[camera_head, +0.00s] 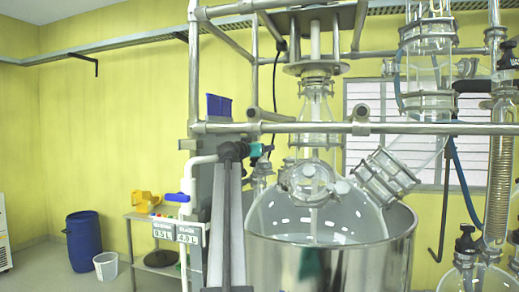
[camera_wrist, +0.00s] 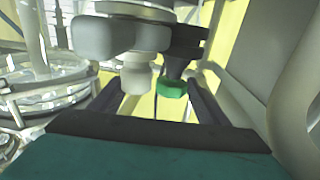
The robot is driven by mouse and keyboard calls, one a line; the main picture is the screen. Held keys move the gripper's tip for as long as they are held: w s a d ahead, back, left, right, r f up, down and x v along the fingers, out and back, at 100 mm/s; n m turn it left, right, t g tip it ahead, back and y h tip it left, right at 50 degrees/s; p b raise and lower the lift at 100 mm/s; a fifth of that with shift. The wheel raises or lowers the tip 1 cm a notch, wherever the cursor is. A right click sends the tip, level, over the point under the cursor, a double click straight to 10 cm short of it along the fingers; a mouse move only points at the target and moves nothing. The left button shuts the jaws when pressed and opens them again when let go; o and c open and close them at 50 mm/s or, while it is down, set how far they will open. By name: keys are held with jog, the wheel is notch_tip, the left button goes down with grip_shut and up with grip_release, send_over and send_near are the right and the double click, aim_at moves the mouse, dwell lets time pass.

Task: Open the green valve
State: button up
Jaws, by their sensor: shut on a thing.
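The green valve shows as a small green knob (camera_wrist: 172,88) under a dark fitting in the wrist view. My gripper (camera_wrist: 155,96) reaches forward with one dark finger on each side of the knob. It is shut on the green valve, though the contact points are partly hidden. A pale rounded fitting (camera_wrist: 138,76) hangs just left of the knob, in front of the left finger. In the head view a small teal-green patch (camera_head: 256,150) shows beside a dark joint; I cannot tell whether it is the valve or my gripper.
A glass reactor sits in a steel vessel (camera_head: 340,262) at the right, with metal rails (camera_head: 400,128) around it. A pale pipe (camera_wrist: 293,100) stands close on the right in the wrist view. A blue drum (camera_head: 84,241) and white bucket (camera_head: 106,266) are at far left.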

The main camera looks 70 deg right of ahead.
jog(key=shift+a+r+n+t+p, duration=0.15)
jog(key=shift+n+t+p, duration=0.45)
jog(key=shift+t+p, duration=0.6)
jog(key=shift+c, duration=0.5)
jog(key=n+t+p, duration=0.1)
jog(key=p, duration=0.3)
jog(key=shift+c, duration=0.7)
jog(key=n+t+p, duration=0.1)
jog(key=t+p, duration=0.1)
jog(key=p, duration=0.2)
jog(key=n+t+y+p, duration=0.1)
jog(key=t+p, duration=0.1)
jog(key=p, duration=0.3)
jog(key=shift+r+n, duration=0.1)
jog(key=shift+n, duration=0.2)
jog(key=shift+c, duration=1.3)
jog(key=shift+f, duration=0.2)
jog(key=shift+t, duration=0.3)
jog(key=shift+c, duration=0.2)
jog(key=shift+n+t+y+b, duration=0.5)
jog(key=shift+t, duration=0.1)
jog(key=shift+c, duration=0.5)
jog(key=shift+f+b, duration=0.1)
jog(key=shift+b, duration=0.25)
